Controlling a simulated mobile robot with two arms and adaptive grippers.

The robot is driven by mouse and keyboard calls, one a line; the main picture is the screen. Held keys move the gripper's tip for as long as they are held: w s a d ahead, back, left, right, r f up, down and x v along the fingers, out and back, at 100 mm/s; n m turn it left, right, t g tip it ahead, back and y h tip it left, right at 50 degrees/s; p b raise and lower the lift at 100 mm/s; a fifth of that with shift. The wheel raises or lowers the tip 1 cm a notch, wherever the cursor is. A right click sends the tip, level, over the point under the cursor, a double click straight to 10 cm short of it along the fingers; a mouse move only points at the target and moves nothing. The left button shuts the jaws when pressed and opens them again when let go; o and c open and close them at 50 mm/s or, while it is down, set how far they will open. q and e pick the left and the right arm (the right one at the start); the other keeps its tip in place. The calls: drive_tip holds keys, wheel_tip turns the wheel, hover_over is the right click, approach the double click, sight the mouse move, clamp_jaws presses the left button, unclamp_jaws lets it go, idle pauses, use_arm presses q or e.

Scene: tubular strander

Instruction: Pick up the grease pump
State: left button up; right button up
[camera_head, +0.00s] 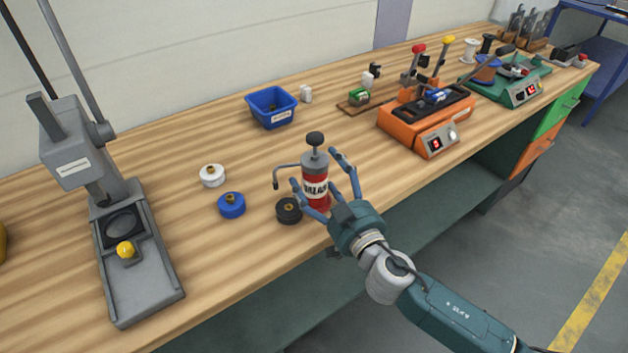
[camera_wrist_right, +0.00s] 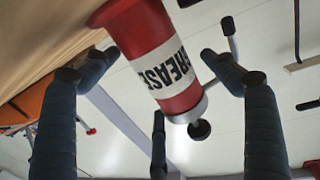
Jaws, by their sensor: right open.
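The grease pump (camera_head: 315,178) is a red cylinder with a white GREASE label, a grey top, a dark knob and a bent spout pointing left. It stands upright on the wooden workbench (camera_head: 240,165), near its front edge. My right gripper (camera_head: 325,172) is open with its fingers spread on either side of the pump. In the right wrist view the red pump (camera_wrist_right: 160,60) appears between the dark fingers (camera_wrist_right: 155,75), with visible gaps beside it. My left gripper is not in view.
A black round cap (camera_head: 289,210) sits close to the pump's left, with blue (camera_head: 231,205) and white (camera_head: 212,175) caps farther left. A blue bin (camera_head: 271,107) stands behind. A grey press (camera_head: 125,240) is at left, an orange machine (camera_head: 425,122) at right.

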drive_tip(key=shift+w+a, duration=0.35)
drive_tip(key=shift+w, duration=0.3)
drive_tip(key=c, duration=2)
drive_tip(key=shift+r, duration=0.15)
drive_tip(key=shift+c, duration=0.4)
drive_tip(key=shift+r, duration=0.1)
